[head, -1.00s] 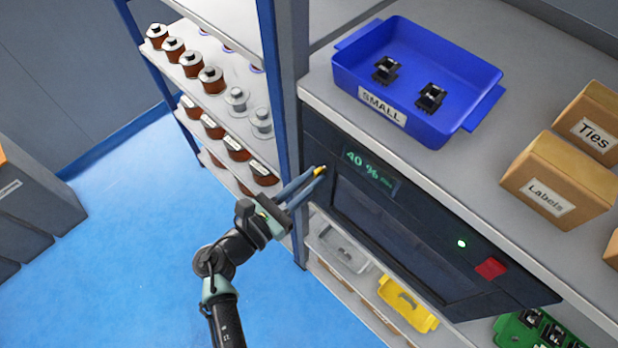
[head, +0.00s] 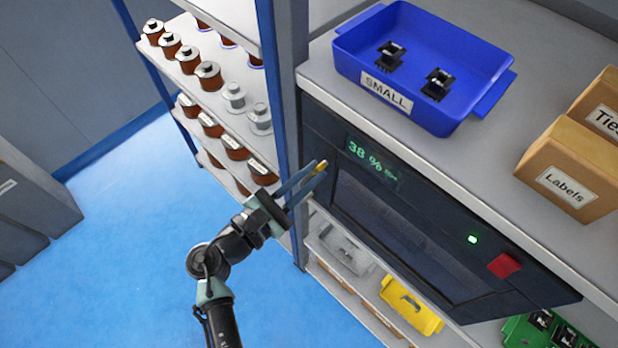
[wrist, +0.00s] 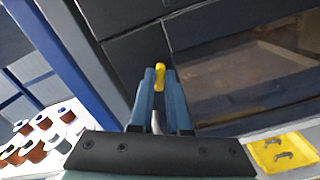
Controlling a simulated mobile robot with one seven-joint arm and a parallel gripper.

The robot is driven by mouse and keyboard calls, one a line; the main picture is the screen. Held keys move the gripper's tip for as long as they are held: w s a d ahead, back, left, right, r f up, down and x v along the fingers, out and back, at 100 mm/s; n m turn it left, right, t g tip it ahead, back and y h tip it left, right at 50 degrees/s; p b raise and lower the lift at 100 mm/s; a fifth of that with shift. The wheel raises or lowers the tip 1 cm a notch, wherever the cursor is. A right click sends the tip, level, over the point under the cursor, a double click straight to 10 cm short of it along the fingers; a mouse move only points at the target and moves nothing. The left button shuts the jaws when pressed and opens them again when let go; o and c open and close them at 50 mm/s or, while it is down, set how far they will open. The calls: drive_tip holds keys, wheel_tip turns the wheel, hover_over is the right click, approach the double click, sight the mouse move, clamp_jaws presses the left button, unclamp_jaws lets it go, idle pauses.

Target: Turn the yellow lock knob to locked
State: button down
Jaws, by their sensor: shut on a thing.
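The yellow lock knob (wrist: 160,70) sits on the front of the dark machine panel (head: 318,120). In the wrist view it shows just past my fingertips, between them, and looks upright in the picture. In the head view only a small bit of the knob (head: 321,165) shows at the fingertips. My gripper (head: 318,169) is shut on the knob, with its blue fingers (wrist: 160,80) on either side of it. A green display (head: 371,158) to the right of the knob reads 38 %. The knob's lock markings cannot be made out.
A green light (head: 473,239) and a red button (head: 503,265) are at the panel's right. A blue bin (head: 407,105) marked SMALL and a Labels box (head: 568,172) stand above. Shelves of spools (head: 207,72) stand left. A yellow tray (head: 410,305) lies below.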

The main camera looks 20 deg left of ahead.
drive_tip(key=m+b, duration=0.3)
drive_tip(key=shift+f+m, duration=0.25)
drive_tip(key=shift+m, duration=0.15)
drive_tip(key=m+b, duration=0.3)
drive_tip(key=shift+d+m, duration=0.1)
drive_tip(key=shift+m, duration=0.2)
drive_tip(key=m+b, duration=0.4)
drive_tip(key=shift+m+b, duration=0.7)
drive_tip(key=shift+b, duration=0.2)
drive_tip(key=shift+r, duration=0.1)
drive_tip(key=c, duration=0.9)
unclamp_jaws()
